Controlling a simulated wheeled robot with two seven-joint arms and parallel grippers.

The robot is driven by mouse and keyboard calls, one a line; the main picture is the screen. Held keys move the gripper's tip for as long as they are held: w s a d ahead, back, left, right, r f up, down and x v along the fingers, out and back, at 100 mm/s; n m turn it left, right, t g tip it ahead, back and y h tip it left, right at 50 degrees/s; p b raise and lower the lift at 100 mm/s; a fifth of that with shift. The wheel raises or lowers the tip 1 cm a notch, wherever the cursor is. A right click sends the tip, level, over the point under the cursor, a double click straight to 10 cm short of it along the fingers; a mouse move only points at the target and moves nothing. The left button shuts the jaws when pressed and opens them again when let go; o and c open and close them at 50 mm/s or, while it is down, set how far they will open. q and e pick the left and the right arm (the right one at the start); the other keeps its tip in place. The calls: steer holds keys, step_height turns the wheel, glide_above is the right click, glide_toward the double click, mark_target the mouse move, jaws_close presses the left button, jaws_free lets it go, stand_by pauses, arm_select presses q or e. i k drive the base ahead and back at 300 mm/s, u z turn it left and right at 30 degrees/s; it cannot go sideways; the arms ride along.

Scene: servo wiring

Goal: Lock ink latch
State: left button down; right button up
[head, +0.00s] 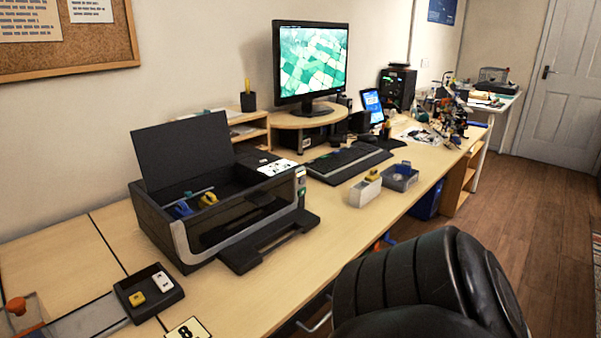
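The black and grey printer (240,218) stands on the desk with its top lid (182,150) raised. Inside the open bay are a blue piece (182,208) and a yellow piece (209,198). A thin light bar (195,194) runs beside them. I cannot tell which of these parts is the ink latch, or whether it is locked. The printer's front tray (268,240) is folded out. Neither of my grippers shows in the head view.
A black tray (172,296) holds a yellow and a white block. Two small bins (364,194) (399,182) stand right of the printer. An orange-topped item (16,306) is at the lower left. A black chair (430,285) stands at the desk's front.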

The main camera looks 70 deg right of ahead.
mark_target(188, 194)
steer(key=z, duration=2.35)
